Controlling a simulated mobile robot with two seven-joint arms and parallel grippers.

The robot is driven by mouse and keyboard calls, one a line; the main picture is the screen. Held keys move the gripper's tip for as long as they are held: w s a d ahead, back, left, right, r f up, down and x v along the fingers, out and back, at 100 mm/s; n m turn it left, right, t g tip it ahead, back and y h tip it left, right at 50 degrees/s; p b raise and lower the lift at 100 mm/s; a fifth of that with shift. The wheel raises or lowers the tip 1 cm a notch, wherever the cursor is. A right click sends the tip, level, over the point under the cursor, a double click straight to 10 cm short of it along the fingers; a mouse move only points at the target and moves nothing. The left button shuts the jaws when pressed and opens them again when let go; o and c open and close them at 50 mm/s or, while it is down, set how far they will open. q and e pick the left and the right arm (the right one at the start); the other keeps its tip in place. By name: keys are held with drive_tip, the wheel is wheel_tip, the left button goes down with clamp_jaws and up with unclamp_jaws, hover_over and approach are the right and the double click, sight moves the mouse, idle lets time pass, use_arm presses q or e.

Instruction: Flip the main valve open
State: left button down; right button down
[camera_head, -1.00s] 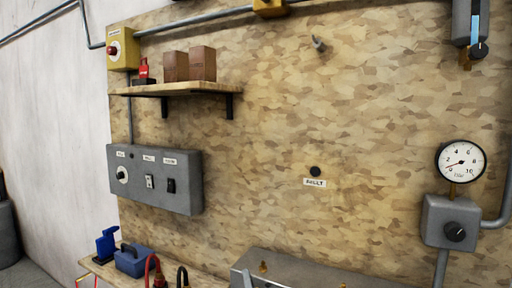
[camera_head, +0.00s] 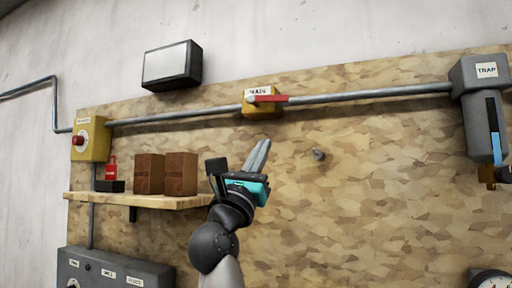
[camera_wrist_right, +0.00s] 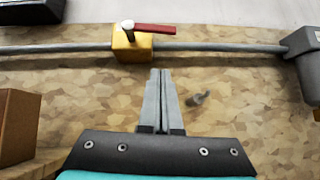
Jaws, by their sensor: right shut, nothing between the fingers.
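The main valve is a yellow block (camera_head: 262,110) with a "MAIN" label, set on the grey pipe along the top of the board. Its red handle (camera_head: 268,98) points right, roughly along the pipe. In the right wrist view the yellow block (camera_wrist_right: 132,46) and red handle (camera_wrist_right: 154,29) are ahead, above the fingertips. My right gripper (camera_head: 262,146) is shut and empty, pointing up, below the valve and apart from it. Its fingers also show in the right wrist view (camera_wrist_right: 160,75). My left gripper is not in view.
A shelf (camera_head: 150,200) with two brown boxes (camera_head: 165,173) and a red padlock-like item (camera_head: 111,168) is left of my arm. A small peg (camera_head: 319,154) sticks out to the right. A grey "TRAP" unit (camera_head: 480,110) is at far right. A dark box (camera_head: 172,65) hangs above.

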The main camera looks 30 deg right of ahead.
sight(269, 101)
drive_tip(key=d+r+p, duration=0.1)
drive_tip(key=r, duration=0.2)
drive_tip(key=w+d+r+p, duration=0.1)
drive_tip(key=r, duration=0.1)
drive_tip(key=w+d+r+p, duration=0.1)
drive_tip(key=d+r+p, duration=0.1)
drive_tip(key=r, duration=0.1)
drive_tip(key=shift+w+r, duration=0.25)
drive_tip(key=shift+r, duration=0.05)
